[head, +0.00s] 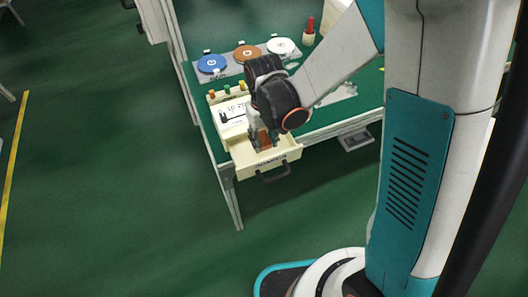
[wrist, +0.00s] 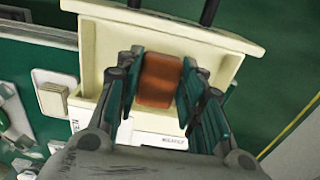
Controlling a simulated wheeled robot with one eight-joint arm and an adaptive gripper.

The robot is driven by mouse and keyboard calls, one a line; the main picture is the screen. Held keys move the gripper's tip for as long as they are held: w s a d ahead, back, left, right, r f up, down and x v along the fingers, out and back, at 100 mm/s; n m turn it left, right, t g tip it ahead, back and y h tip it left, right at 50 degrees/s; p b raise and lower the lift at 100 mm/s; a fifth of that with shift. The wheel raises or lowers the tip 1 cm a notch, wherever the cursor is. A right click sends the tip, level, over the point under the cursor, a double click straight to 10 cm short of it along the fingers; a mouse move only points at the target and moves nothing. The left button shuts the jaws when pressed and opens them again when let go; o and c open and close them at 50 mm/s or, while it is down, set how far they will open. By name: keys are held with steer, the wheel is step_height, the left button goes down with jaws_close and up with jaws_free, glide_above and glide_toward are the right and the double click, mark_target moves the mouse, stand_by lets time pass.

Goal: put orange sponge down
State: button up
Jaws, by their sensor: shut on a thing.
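The orange sponge (wrist: 160,80) is between the two fingers of my gripper (wrist: 160,85) in the wrist view. My gripper is shut on it, with a finger on each side. In the head view the sponge (head: 265,139) shows at the tip of my gripper (head: 262,137), over the open cream drawer (head: 279,156) at the front of the bench. The drawer (wrist: 205,35) also lies behind the sponge in the wrist view. I cannot tell whether the sponge touches the drawer floor.
A cream box with coloured knobs (head: 227,90) stands on the green bench above the drawer. Blue (head: 211,63), orange-brown (head: 246,53) and white (head: 283,46) discs lie at the back. A red-topped item (head: 309,30) stands to their right. The floor left of the bench is clear.

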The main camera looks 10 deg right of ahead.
mark_target(264, 154)
steer(key=shift+f+b, duration=1.45)
steer(key=shift+f, duration=0.8)
steer(key=shift+f, duration=0.15)
steer(key=o, duration=1)
step_height(264, 154, up, 12)
steer(key=p, duration=0.4)
steer(key=shift+p, duration=0.4)
